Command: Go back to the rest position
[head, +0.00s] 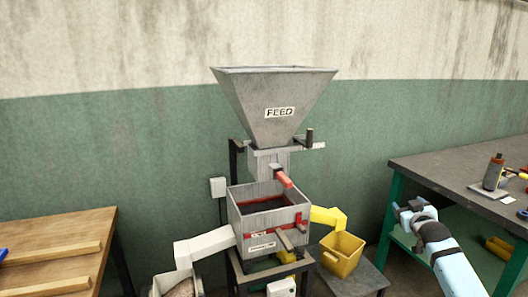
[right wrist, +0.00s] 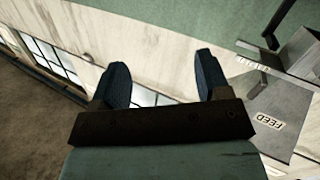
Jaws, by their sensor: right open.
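My right gripper (head: 403,209) is at the right in the head view, in front of the dark workbench's near left corner. It is apart from the machine. In the right wrist view its two blue fingers (right wrist: 168,84) are spread wide with nothing between them. Behind them are the wall and windows, tilted. My left gripper is in neither view. The grey feed hopper (head: 275,105) stands on the machine in the middle; its FEED label also shows at the right edge of the right wrist view (right wrist: 262,105).
A grey box (head: 269,212) with a red handle sits below the hopper. A yellow bin (head: 342,254) stands under a yellow chute, and a white chute (head: 203,249) leads left. A wooden table (head: 60,240) is at left.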

